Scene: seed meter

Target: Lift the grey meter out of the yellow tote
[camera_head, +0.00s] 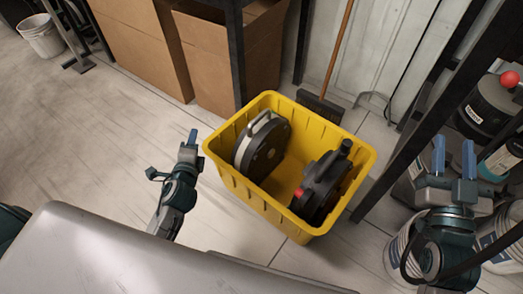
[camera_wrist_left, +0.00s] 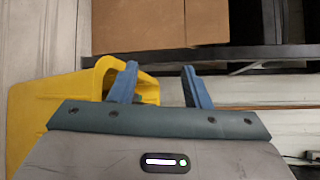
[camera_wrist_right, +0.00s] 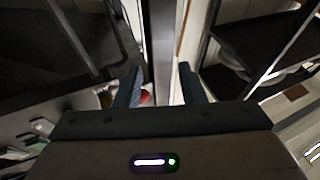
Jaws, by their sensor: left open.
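The yellow tote (camera_head: 237,186) stands on the floor in the middle of the head view; part of it shows in the left wrist view (camera_wrist_left: 30,115). Inside, at the left, a round meter with a dark face, a pale grey side and a loop handle (camera_head: 265,150) stands on edge. A black meter with a red knob (camera_head: 320,187) is at the right inside. My left gripper (camera_head: 193,136) is open and empty, outside the tote just past its left side. My right gripper (camera_head: 454,158) is open and empty, well right of the tote.
Cardboard boxes (camera_head: 230,60) and a dark rack post (camera_head: 235,50) stand behind the tote. A broom (camera_head: 320,106) is at its back edge. A dark rack leg rises right of it, with another red-knobbed black unit (camera_head: 490,105) beyond.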

